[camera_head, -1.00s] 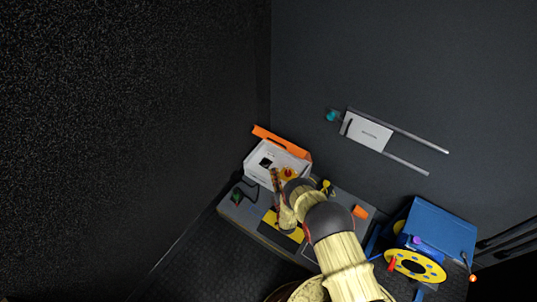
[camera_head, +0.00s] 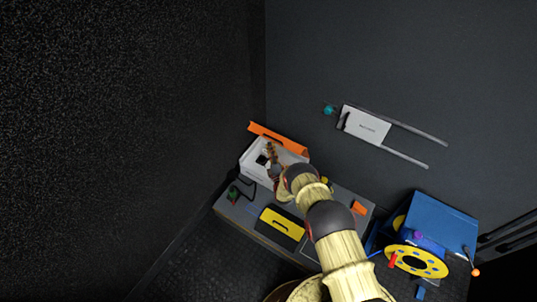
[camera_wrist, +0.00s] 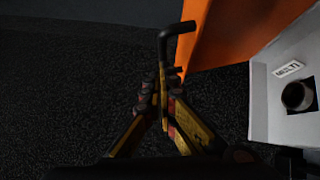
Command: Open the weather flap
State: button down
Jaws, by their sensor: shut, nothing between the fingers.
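The orange flap (camera_head: 278,137) runs along the far edge of a white box (camera_head: 255,165) in the head view and appears raised, with the box's face uncovered. In the wrist view the orange flap (camera_wrist: 235,30) fills the upper middle and right, beside the white box (camera_wrist: 285,110). A dark bent handle (camera_wrist: 176,35) shows at the flap's left edge, just past my fingertips; I cannot tell whether they touch it. My gripper (camera_wrist: 163,75) is shut and empty. In the head view my gripper (camera_head: 270,152) is over the box, close to the flap, and hides part of it.
The wrist view shows a round dark socket (camera_wrist: 297,96) and a label (camera_wrist: 289,69) on the box. A yellow-and-black case (camera_head: 281,228) lies on the bench. A blue box (camera_head: 440,225) and yellow reel (camera_head: 416,262) are at right. A white panel (camera_head: 364,125) is on the wall.

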jog(key=shift+w+d+r, duration=0.1)
jog(key=shift+w+d, duration=0.05)
jog(key=shift+m+g+h, duration=0.4)
jog(key=shift+m+g, duration=0.4)
jog(key=shift+m, duration=0.1)
jog(key=w+d+r, duration=0.2)
jog(key=w, duration=0.1)
jog(key=w+d+r+p, duration=0.1)
jog(key=r, duration=0.1)
jog(key=shift+w, duration=0.35)
jog(key=w+d+r+m+g+b, duration=0.2)
jog(key=w+d, duration=0.2)
jog(key=w, duration=0.1)
jog(key=shift+w, duration=0.35)
jog(key=shift+a, duration=0.1)
